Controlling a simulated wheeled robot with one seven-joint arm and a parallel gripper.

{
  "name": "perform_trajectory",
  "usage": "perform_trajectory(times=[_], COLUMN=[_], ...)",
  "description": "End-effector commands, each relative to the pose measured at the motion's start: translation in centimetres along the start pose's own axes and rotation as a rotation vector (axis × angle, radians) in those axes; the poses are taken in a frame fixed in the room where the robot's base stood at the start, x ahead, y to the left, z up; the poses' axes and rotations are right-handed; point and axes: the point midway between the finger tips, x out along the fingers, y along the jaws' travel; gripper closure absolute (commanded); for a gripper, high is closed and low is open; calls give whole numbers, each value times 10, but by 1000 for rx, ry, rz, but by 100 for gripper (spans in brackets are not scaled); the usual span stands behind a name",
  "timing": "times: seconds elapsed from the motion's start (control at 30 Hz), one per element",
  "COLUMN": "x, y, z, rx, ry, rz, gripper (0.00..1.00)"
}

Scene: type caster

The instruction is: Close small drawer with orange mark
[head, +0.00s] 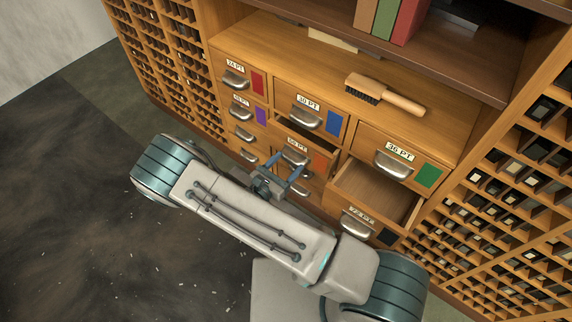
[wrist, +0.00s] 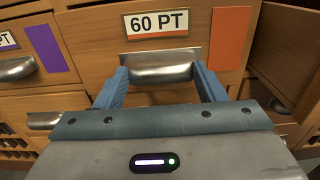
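The small drawer with the orange mark (head: 320,161) is labelled 60 PT and stands slightly out from the cabinet, with a dark gap above its front. In the wrist view its orange mark (wrist: 231,38) is to the right of the label, and its metal cup handle (wrist: 160,65) is below the label. My gripper (head: 284,171) is in front of this drawer at the handle. In the wrist view its two blue fingers (wrist: 160,82) are apart, one on each side of the handle. I cannot tell whether they touch the handle or the drawer front.
A drawer at the lower right (head: 372,194) is pulled well out and open. The drawers with red (head: 258,82), purple (head: 261,116), blue (head: 334,124) and green (head: 429,175) marks look shut. A brush (head: 390,97) lies on the cabinet top.

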Motion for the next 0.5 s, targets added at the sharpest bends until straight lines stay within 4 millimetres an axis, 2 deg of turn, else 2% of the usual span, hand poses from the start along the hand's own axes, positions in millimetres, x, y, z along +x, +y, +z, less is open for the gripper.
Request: perform_trajectory(times=[0.03, 0.1, 0.27, 0.5], x=[0, 0, 9, 44], y=[0, 0, 0, 0], z=[0, 0, 0, 1], rx=[0, 0, 1, 2], ry=[0, 0, -1, -2], rz=[0, 0, -2, -1], gripper=[62, 77, 77, 78])
